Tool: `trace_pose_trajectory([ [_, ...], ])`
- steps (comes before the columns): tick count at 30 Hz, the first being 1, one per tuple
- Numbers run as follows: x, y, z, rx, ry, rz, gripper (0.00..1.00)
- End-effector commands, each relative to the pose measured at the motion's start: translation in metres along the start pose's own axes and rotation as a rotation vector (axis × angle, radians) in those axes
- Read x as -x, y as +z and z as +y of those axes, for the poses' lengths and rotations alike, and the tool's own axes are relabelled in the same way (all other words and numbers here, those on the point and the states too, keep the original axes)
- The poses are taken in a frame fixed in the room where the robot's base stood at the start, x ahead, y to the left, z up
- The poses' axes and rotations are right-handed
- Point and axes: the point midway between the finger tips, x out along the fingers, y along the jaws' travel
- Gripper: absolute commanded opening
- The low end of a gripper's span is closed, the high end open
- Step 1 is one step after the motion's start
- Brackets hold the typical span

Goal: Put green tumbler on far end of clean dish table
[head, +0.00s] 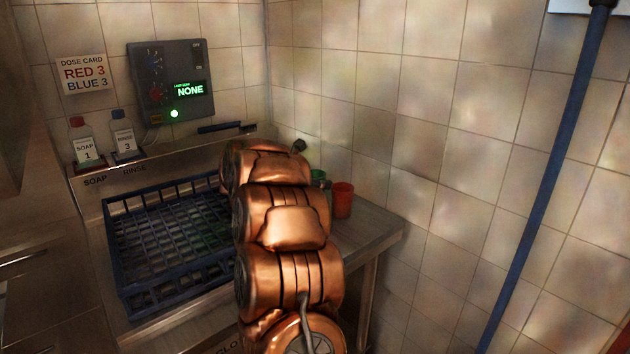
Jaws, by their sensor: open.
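The green tumbler (318,176) stands at the back of the metal table, close to the tiled wall. My copper arm covers much of it, so only its upper right part shows. A red tumbler (342,200) stands just to its right and nearer to me. The metal table (374,234) has a bare strip at its right end. My arm rises through the middle of the picture and hides its own end. My gripper cannot be made out, nor can its distance from the green tumbler.
A blue dish rack (120,262) fills the left part of the counter. Soap (84,142) and rinse (122,135) bottles stand on the ledge behind it, below a control box (170,82) reading NONE. A blue pipe (540,185) runs down the right wall.

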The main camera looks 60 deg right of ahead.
Motion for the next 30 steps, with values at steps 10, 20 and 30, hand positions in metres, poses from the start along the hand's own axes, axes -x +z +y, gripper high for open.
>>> trace_pose_trajectory([
  [10,0.038,0.001,0.002,-0.002,0.005,0.001,0.78],
  [20,0.087,0.001,0.001,-0.001,0.003,0.0,0.78],
  [30,0.117,0.002,0.0,-0.001,-0.001,0.0,0.78],
])
